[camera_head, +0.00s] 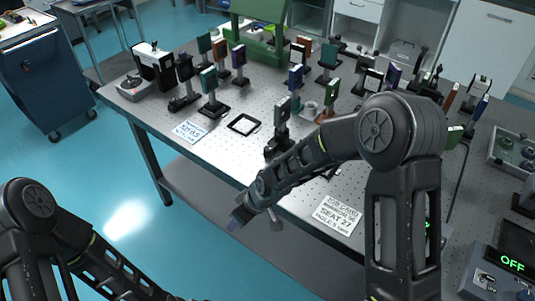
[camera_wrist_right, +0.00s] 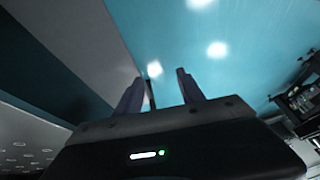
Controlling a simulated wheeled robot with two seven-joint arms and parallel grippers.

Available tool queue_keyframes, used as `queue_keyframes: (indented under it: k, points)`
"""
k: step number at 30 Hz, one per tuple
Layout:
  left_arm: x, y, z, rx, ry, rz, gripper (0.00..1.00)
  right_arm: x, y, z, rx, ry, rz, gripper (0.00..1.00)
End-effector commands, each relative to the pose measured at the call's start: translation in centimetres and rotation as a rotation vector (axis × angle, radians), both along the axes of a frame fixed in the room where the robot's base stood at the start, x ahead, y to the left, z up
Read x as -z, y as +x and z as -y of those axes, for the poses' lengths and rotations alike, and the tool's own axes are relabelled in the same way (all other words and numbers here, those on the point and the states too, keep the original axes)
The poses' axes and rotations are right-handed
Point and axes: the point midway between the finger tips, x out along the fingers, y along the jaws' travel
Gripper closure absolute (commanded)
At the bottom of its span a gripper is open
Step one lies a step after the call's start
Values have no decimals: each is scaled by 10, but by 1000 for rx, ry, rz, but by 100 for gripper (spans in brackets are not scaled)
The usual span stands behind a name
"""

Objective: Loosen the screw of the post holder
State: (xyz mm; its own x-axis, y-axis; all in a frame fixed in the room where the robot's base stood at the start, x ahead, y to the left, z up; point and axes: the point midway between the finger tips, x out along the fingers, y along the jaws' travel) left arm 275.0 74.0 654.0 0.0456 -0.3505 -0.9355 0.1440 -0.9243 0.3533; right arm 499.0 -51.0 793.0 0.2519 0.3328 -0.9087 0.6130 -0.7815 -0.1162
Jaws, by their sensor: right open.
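Several optic mounts on posts and post holders stand on the perforated optical table (camera_head: 225,160). A dark mount (camera_head: 282,112) stands near the front edge, close behind my right forearm, which may hide part of its base. Which post holder the task means, and its screw, I cannot tell at this size. My right gripper (camera_head: 237,222) hangs in front of the table's front edge, apart from all mounts. In the right wrist view it (camera_wrist_right: 159,80) is open and empty, with blue floor beyond its fingers. My left arm shows at the lower left; its gripper is out of view.
A black square frame (camera_head: 243,124) lies flat on the table. White cards (camera_head: 190,131) and (camera_head: 336,214) lie along the front edge. A device with a green OFF display (camera_head: 510,261) is at lower right. A blue cabinet (camera_head: 42,82) stands left; the floor in front is clear.

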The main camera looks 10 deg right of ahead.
Motion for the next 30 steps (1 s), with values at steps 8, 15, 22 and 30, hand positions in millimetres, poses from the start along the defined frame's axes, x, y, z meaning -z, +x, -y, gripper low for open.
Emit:
queue_keyframes:
  k: [8, 15, 22, 30]
  points:
    - [37, 3, 1, -1, -4, 7, 54, 134, -111, 17, 348, 89, -253, 54]
    - [57, 5, 1, -2, -7, 12, 54, 194, -211, 22, 667, 139, -445, 54]
    - [56, 5, 1, -2, -8, 14, 54, 195, -221, 23, 707, 144, -463, 54]
    - [56, 5, 1, -2, -8, 14, 64, 195, -220, 23, 704, 144, -461, 64]
